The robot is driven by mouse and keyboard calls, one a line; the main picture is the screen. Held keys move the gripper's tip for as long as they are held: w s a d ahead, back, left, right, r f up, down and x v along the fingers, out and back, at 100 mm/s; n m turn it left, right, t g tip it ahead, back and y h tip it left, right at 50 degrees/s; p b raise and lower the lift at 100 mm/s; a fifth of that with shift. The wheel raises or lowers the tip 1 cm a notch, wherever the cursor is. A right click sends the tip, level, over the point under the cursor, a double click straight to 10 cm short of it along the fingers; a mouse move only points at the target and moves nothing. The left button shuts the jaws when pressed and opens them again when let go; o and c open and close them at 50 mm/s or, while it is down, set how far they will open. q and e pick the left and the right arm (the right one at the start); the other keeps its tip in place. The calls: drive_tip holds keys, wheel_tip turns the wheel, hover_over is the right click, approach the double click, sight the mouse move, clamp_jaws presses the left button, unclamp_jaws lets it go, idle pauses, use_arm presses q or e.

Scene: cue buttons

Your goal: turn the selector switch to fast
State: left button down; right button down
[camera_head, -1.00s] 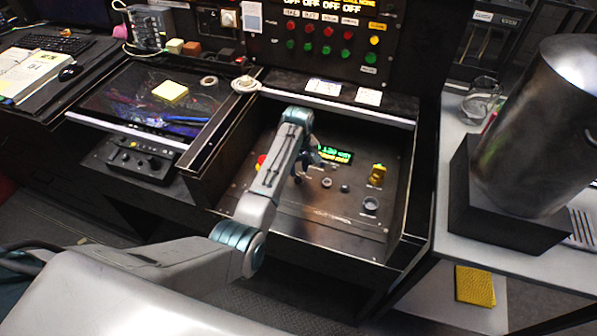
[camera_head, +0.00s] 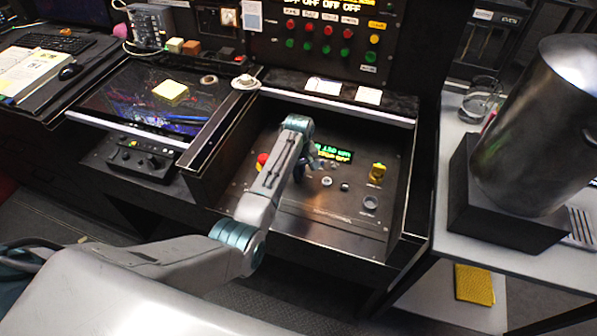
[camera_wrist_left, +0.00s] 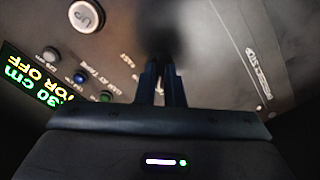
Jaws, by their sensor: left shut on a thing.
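My left gripper (camera_head: 302,168) is low over the sloped control panel (camera_head: 300,215), left of the green and yellow display (camera_head: 334,153). In the left wrist view the two dark fingers of my left gripper (camera_wrist_left: 161,88) are close together, with a narrow slit between them. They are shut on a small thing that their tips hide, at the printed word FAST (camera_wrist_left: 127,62). A dark blur lies just beyond the tips. The selector switch itself cannot be made out in either view. My right gripper is not in view.
A red button (camera_head: 262,160) is left of my arm. Raised side walls (camera_head: 408,185) bound the panel. A metal cylinder (camera_head: 535,130) stands at the right.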

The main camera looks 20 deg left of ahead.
use_arm(q)
drive_tip(key=m+p, duration=0.3)
drive_tip(key=shift+r, duration=0.25)
drive_tip(key=m+p, duration=0.3)
drive_tip(key=m, duration=0.2)
drive_tip(key=shift+m, duration=0.4)
drive_tip(key=m+p, duration=0.2)
drive_tip(key=m, duration=0.2)
drive_tip(key=shift+f, duration=0.15)
drive_tip(key=shift+m+p, duration=0.7)
drive_tip(key=shift+m, duration=1.8)
drive_tip(key=c, duration=1.5)
unclamp_jaws()
drive_tip(key=shift+c, duration=0.2)
